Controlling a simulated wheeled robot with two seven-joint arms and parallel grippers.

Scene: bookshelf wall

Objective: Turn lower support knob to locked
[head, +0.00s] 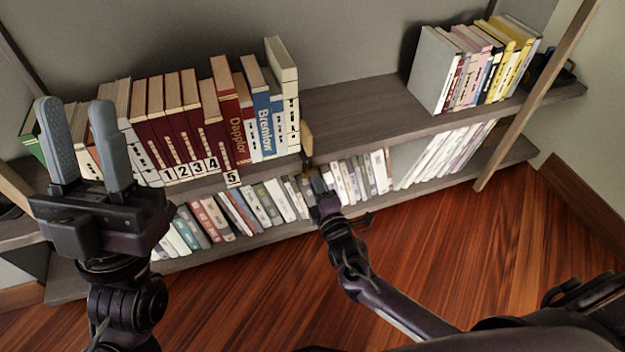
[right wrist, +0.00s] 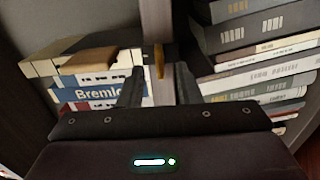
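My right gripper (head: 314,170) is at the front edge of the upper shelf board (head: 365,117), just right of the "Bremlow" books. In the right wrist view its two fingers (right wrist: 160,72) stand apart. A small yellow-tan piece (right wrist: 159,60) shows between the fingertips, at the shelf board. It may be the support knob, but its setting cannot be read. Whether a finger touches it is unclear. In the head view the gripper hides this spot. My left gripper (head: 76,105) is raised at the left, open and empty, in front of the shelf.
A tan upright piece (head: 307,138) stands at the right end of the red, blue and cream books (head: 263,125). More books (head: 359,175) fill the lower shelf beside my right gripper. Another row (head: 470,62) stands at the upper right. The wooden floor (head: 440,240) is clear.

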